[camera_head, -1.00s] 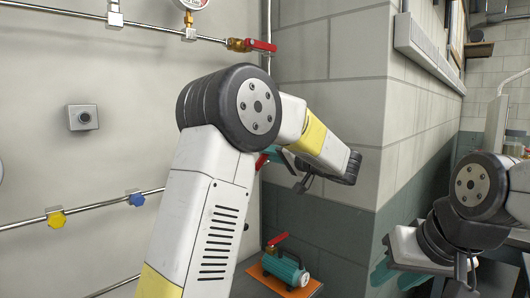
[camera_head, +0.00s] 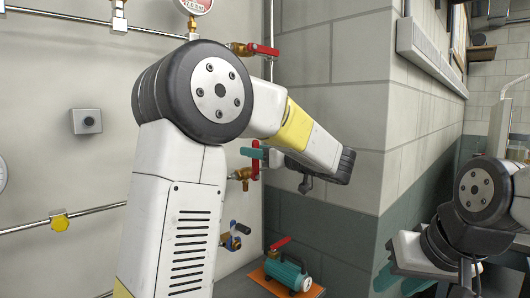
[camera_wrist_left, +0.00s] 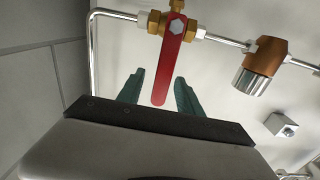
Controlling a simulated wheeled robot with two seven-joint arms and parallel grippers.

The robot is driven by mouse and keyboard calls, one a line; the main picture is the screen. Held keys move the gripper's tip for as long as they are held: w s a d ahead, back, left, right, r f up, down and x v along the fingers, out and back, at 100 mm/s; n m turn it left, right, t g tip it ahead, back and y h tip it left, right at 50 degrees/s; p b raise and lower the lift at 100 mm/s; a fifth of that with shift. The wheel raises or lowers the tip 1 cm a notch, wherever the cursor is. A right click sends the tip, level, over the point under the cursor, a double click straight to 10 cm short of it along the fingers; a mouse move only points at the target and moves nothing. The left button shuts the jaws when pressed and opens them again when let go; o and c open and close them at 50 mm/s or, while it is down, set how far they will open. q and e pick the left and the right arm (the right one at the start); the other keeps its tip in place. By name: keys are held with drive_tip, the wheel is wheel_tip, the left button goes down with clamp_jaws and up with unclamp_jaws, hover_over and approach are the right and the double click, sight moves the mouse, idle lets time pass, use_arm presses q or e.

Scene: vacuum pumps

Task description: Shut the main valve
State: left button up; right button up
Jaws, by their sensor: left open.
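A valve with a brass body (camera_head: 242,174) and a long red lever (camera_head: 255,165) is on the wall pipe near the corner. My left gripper (camera_head: 263,156) is at this lever, with its teal fingers open. In the left wrist view the red lever (camera_wrist_left: 172,62) points down from its brass body (camera_wrist_left: 176,24) into the gap between the fingers of my left gripper (camera_wrist_left: 159,92). The fingers stand apart on both sides, and I see no grip. My right gripper (camera_head: 398,272) is low at the right; its jaw opening is unclear.
Another red-lever valve (camera_head: 255,50) is on the upper pipe. A teal pump (camera_head: 287,274) with a red-lever valve (camera_head: 279,244) stands below on an orange base. A wall corner is just right of my left gripper. A brass-and-chrome fitting (camera_wrist_left: 262,65) is beside the valve.

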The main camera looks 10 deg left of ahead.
use_arm(q)
drive_tip(key=shift+d, duration=0.15)
drive_tip(key=shift+v, duration=0.85)
drive_tip(key=v, duration=0.6)
